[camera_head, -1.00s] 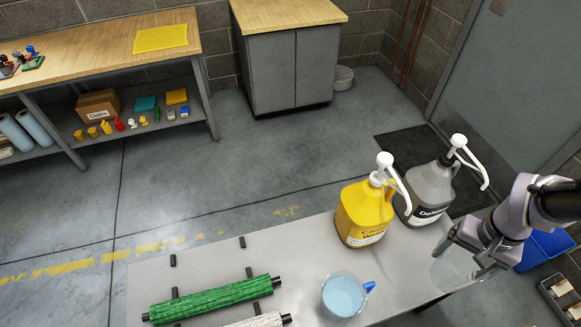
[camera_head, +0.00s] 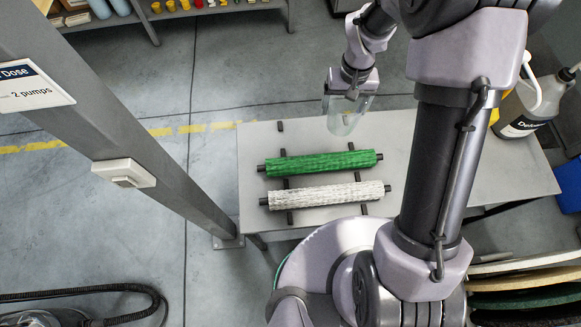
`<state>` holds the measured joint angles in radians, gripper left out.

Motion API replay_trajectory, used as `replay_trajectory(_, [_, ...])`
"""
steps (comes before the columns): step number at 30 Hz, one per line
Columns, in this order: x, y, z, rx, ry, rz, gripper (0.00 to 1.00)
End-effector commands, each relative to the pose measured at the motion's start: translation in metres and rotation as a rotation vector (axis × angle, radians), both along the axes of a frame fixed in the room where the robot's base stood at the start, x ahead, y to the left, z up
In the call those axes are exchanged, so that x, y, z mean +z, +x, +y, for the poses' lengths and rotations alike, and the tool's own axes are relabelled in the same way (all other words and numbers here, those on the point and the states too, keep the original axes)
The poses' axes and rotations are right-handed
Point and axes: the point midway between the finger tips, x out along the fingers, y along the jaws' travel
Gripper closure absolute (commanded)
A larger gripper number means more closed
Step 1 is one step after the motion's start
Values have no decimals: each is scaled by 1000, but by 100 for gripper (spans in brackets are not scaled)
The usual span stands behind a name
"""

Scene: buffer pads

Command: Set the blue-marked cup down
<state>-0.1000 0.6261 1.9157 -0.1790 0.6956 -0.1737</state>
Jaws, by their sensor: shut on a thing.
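My gripper (camera_head: 352,92) is shut on a clear, see-through cup (camera_head: 343,122). It holds the cup near the far edge of the grey table (camera_head: 480,178), beyond the green roller. The cup looks roughly upright. No blue mark on it can be made out at this size. I cannot tell how high it is above the table.
A green roller (camera_head: 318,162) and a white roller (camera_head: 325,195) lie on dark rests. My arm hides the table's middle right. A grey jug with a white pump (camera_head: 535,105) stands at the right. A grey post (camera_head: 90,120) with a sign (camera_head: 28,84) rises at the left.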

Motion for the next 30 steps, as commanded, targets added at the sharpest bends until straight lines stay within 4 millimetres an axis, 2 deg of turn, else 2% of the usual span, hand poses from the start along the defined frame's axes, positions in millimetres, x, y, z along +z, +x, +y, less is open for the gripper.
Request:
replay_trajectory(1, [-19, 8, 11, 22, 0, 3, 60])
replay_trajectory(3, [-41, 17, 27, 51, 0, 5, 60])
replay_trajectory(6, [-65, 27, 44, 83, 1, 2, 60])
replay_trajectory(9, [-79, 31, 54, 100, 2, 2, 60])
replay_trajectory(14, [-102, 33, 58, 107, 2, 2, 60])
replay_trajectory(18, [-139, 33, 58, 106, 2, 2, 60])
replay_trajectory(25, [-183, 33, 57, 107, 2, 2, 60])
replay_trajectory(30, [-184, 33, 57, 106, 2, 0, 60])
